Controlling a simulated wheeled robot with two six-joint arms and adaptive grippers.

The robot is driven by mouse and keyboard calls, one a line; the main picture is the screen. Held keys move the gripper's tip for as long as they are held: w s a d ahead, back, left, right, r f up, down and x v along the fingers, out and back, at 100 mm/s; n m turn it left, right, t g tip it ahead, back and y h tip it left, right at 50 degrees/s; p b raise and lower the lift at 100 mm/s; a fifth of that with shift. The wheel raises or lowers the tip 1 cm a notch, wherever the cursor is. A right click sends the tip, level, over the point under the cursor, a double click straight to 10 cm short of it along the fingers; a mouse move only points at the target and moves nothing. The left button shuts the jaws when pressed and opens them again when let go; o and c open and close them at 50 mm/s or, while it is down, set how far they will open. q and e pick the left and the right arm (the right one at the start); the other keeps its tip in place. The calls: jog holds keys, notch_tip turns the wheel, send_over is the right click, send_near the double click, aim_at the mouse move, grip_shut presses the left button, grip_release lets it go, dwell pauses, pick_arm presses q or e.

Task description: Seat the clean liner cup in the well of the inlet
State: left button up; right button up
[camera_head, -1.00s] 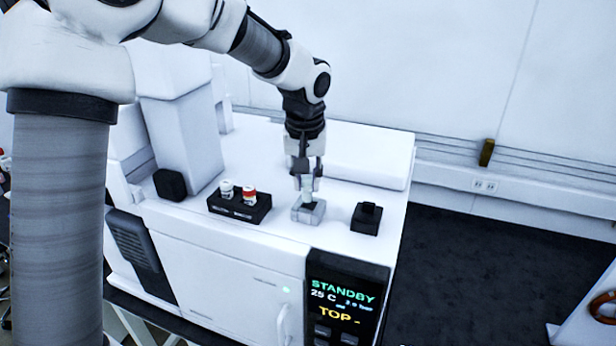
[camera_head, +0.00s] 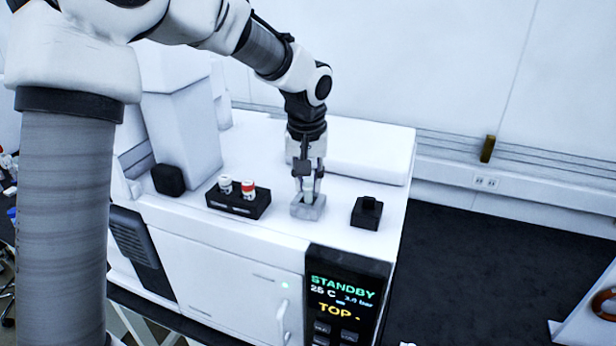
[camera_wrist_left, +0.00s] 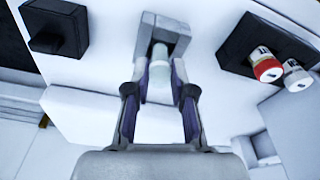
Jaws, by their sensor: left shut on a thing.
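My left gripper (camera_head: 308,180) points straight down over the grey inlet block (camera_head: 299,211) on top of the white instrument. It is shut on the pale liner cup (camera_head: 308,196), which is upright between the fingers. The cup's lower part is at the inlet's well; the block's walls and the fingers hide how deep it sits. In the left wrist view, the fingers (camera_wrist_left: 160,98) flank the whitish cup (camera_wrist_left: 161,72), and the inlet block (camera_wrist_left: 172,27) lies just beyond it. My right gripper is not in view.
A black rack (camera_head: 238,203) holds a white-capped and a red-capped vial, left of the inlet. A small black block (camera_head: 367,213) stands to the right. A display (camera_head: 343,300) reads STANDBY at the front. A raised white panel (camera_head: 365,155) lies behind.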

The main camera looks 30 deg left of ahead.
pick_arm(q)
jog(key=shift+w+f, duration=0.1)
jog(key=shift+f, duration=0.3)
jog(key=shift+f, duration=0.15)
jog(key=shift+f+b, duration=0.3)
jog(key=o, duration=1.3)
jog(key=shift+r, duration=0.15)
